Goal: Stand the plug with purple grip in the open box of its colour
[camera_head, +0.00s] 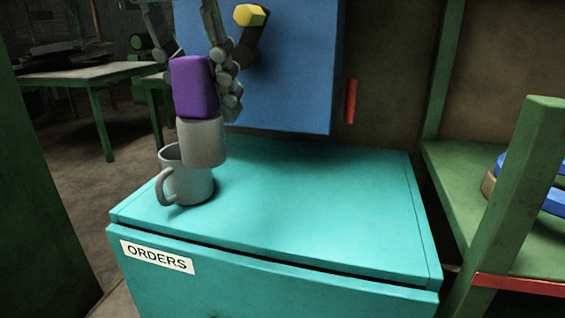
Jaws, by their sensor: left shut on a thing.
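The plug (195,86) has a purple block-shaped grip on top and a pale grey cylinder below. My left gripper (204,75) comes down from the top and is shut on the purple grip, with its dark jointed fingers on either side. The plug hangs upright over the left part of a teal cabinet top. Its lower end overlaps a grey mug in the picture, and I cannot tell whether they touch. No open purple box shows in this view. My right gripper is not in view.
The grey mug (187,184) stands at the left of the teal cabinet (320,210), whose front is labelled ORDERS. The cabinet top's middle and right are clear. A blue panel (290,80) with a yellow-ended lever (250,15) stands behind. A green shelf (455,180) is at right.

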